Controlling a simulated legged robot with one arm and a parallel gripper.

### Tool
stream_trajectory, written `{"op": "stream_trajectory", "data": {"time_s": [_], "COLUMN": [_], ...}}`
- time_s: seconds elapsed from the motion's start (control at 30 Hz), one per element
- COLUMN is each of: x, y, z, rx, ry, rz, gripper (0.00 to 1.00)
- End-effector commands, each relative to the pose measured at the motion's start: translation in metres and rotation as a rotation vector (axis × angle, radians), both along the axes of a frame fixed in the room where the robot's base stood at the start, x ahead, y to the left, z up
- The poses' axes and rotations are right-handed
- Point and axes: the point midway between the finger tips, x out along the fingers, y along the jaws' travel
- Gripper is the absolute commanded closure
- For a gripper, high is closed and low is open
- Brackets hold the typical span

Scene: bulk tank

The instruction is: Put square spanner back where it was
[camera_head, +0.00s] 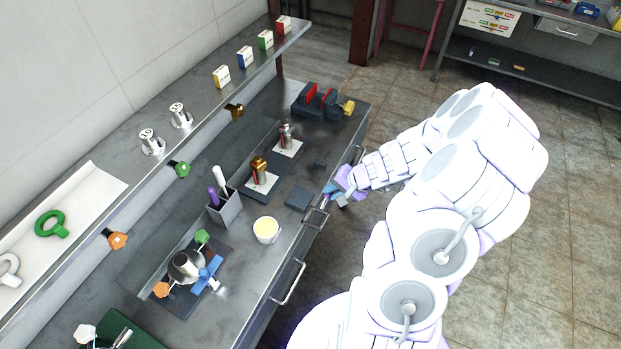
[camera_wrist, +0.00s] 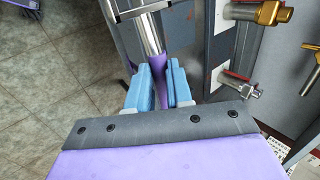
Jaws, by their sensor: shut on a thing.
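My gripper (camera_wrist: 161,72) has its blue fingers closed around a tool with a purple grip and a silver shaft (camera_wrist: 151,36), seemingly the square spanner. The shaft points away from my gripper toward a metal drawer handle in the wrist view (camera_wrist: 140,12). In the head view my gripper (camera_head: 333,193) is at the front edge of the bench, close to the drawer handles, and the held tool is mostly hidden there. I cannot tell whether the tool touches the handle. A grey holder (camera_head: 225,208) on the bench contains a purple-handled and a white-handled tool.
A cup (camera_head: 266,230), a dark block (camera_head: 300,197) and brass (camera_head: 259,170) and steel (camera_head: 286,136) fittings stand on the bench. A white tray (camera_head: 95,185) with a green ring-headed piece (camera_head: 51,223) lies on the upper shelf. The floor at right is clear.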

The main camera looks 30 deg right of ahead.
Motion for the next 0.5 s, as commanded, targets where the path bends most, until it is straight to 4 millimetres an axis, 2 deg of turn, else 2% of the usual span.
{"op": "stream_trajectory", "data": {"time_s": [0.1, 0.3, 0.4, 0.5], "x": [0.031, 0.076, 0.096, 0.106], "y": [-0.002, -0.001, 0.000, 0.001], "z": [-0.004, -0.009, -0.009, -0.010], "rx": [-0.002, 0.001, -0.002, 0.001], "ry": [-0.002, 0.000, -0.005, -0.002], "rz": [0.005, 0.006, 0.005, 0.004], "gripper": [1.00, 1.00, 1.00, 1.00]}}
